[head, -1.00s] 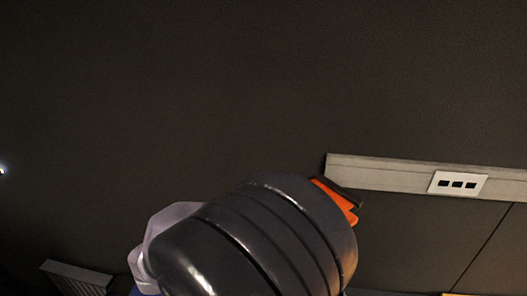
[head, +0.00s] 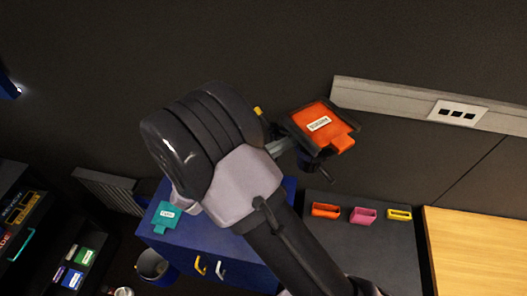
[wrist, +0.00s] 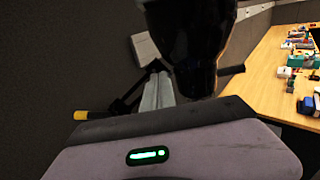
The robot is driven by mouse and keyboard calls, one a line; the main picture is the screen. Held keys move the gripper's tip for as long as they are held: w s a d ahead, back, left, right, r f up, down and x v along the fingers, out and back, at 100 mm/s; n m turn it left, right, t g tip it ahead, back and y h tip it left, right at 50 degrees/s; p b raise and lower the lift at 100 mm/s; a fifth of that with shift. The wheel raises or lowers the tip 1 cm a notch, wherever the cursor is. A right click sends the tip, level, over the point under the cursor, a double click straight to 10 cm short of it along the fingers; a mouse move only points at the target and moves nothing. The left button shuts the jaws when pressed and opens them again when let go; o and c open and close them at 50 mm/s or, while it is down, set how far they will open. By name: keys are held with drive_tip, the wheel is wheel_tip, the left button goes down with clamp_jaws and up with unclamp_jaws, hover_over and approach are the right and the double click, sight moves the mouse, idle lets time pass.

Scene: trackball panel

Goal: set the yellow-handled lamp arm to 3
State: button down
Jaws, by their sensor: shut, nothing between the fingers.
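The lamp arm's yellow handle (head: 257,110) shows just right of my dark wrist in the head view, on a dark bar. In the wrist view the yellow handle (wrist: 80,115) is at the left end of the dark bar, which slants up to the right. My gripper (head: 291,144) shows as a pair of pale grey fingers, shut and empty, pointing at the dark fixture. In the wrist view my gripper (wrist: 160,78) is right of the yellow handle and close to the bar; I cannot tell whether they touch. No scale or number 3 is readable.
An orange labelled tag (head: 322,125) lies on the dark fixture beyond my fingers. A blue cabinet (head: 260,250) with a teal tag (head: 165,215) stands below. Orange, pink and yellow bins sit right of it, beside a wooden table (head: 480,250). A black shape blocks the wrist view's top middle.

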drive_tip(key=shift+w+d, duration=0.35)
drive_tip(key=shift+d, duration=0.15)
